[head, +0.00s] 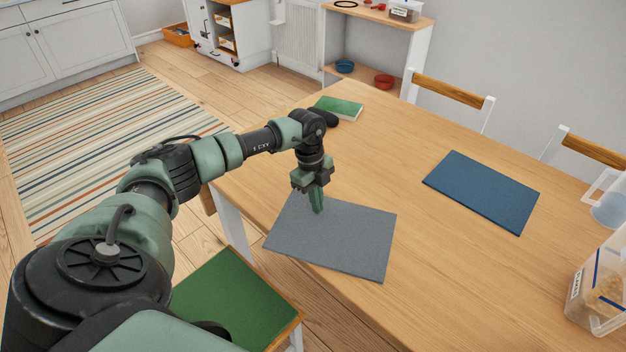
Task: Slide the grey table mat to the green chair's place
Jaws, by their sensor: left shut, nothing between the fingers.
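The grey table mat (335,243) lies flat on the wooden table, turned a little, near the table's left edge. The green chair (235,300), with a green seat, stands at that edge, just below and left of the mat. My left gripper (318,208) points down at the mat's upper part, with its fingers shut and empty. Whether the fingertips touch the mat is hard to tell. My left arm covers part of the green chair. My right gripper is out of view.
A blue mat (483,190) lies across the table (420,150). A green book (340,107) and a dark object lie at the far end. A clear container (600,285) stands at the right. Two white chairs with wooden backrests stand behind. The table between the two mats is clear.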

